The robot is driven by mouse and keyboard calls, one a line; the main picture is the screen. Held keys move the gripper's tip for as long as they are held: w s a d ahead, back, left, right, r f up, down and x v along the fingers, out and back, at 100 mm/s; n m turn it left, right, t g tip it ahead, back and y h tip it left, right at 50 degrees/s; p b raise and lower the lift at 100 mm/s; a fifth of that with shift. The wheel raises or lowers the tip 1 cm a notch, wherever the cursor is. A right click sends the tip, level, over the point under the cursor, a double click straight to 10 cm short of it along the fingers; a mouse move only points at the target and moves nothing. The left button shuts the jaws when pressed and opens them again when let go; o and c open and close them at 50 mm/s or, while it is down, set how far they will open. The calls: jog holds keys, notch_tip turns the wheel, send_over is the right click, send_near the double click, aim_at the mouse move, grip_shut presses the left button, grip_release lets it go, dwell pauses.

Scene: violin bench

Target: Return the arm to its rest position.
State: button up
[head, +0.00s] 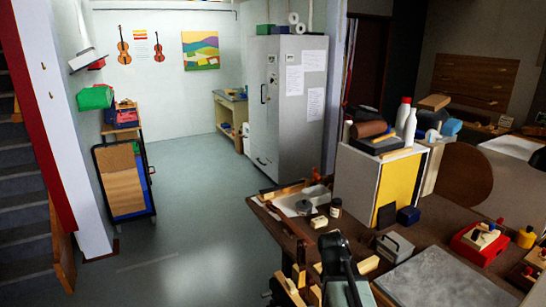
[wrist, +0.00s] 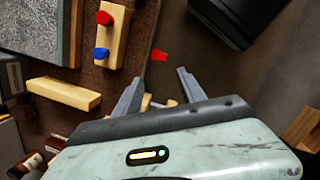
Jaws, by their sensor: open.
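My gripper (wrist: 158,88) shows in the wrist view with its two grey fingers apart and nothing held between them. Some small yellow and red pieces show beyond the gap, near the gripper body. My dark arm stands over the front of the brown workbench (head: 440,218) in the head view. The fingertips cannot be made out there. In the wrist view the fingers are just beside the bench edge.
In the wrist view, a wooden block with red and blue pegs (wrist: 98,35), a plain wooden block (wrist: 64,94) and a grey slab (wrist: 40,30) lie left of the fingers. The floor (head: 190,195) at left is clear.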

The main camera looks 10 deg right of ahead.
jog(key=s+a+m+y, duration=0.1)
jog(key=a+m+y, duration=0.1)
jog(key=a+m, duration=0.7)
jog(key=a, duration=0.2)
jog(key=shift+a+f+m+t, duration=0.2)
jog(key=shift+a+m+t, duration=0.1)
jog(key=shift+a+m, duration=0.1)
jog(key=shift+s, duration=0.1)
dwell(0.3)
